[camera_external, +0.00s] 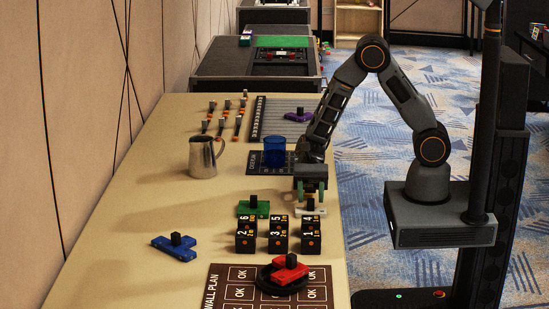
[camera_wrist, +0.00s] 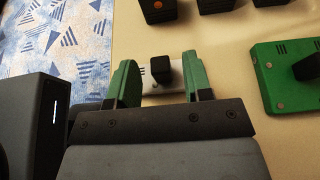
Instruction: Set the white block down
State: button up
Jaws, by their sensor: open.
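The white block (camera_external: 300,210), a flat plate with a black knob, sits on the table close to the row of black numbered cubes. In the wrist view the white block (camera_wrist: 149,83) lies flat just beyond my fingertips, with its black knob between the two green fingers in the picture. My gripper (camera_external: 311,195) points down over the white block, its fingers spread. In the wrist view my gripper (camera_wrist: 160,72) shows a gap on both sides of the knob. Part of the plate is hidden behind the fingers.
Black numbered cubes (camera_external: 277,240) stand in front of the white block, and a green block (camera_external: 245,208) is to its left. A red block (camera_external: 289,272) rests on a black disc over the wall plan.

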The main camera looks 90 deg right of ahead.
jog(key=v, duration=1.1)
jog(key=shift+r+p, duration=0.2)
jog(key=shift+p, duration=0.15)
jog(key=shift+s+d+r, duration=0.1)
jog(key=shift+d+r, duration=0.05)
jog(key=shift+d, duration=0.05)
jog(key=s+d+r+n+t+h, duration=0.1)
jog(key=s+r+n+h, duration=0.3)
jog(key=n, duration=0.5)
jog(key=s+d+r+n+t+h, duration=0.1)
jog(key=s+r+n+h, duration=0.3)
jog(key=n+h, duration=0.5)
jog(key=s+t, duration=0.1)
jog(key=s, duration=0.1)
jog(key=shift+s+r+h, duration=0.2)
jog(key=shift+s+h, duration=0.1)
notch_tip(320, 180, up, 9)
jog(key=p, duration=0.8)
jog(key=shift+r, duration=0.2)
jog(key=shift+s+a, duration=0.1)
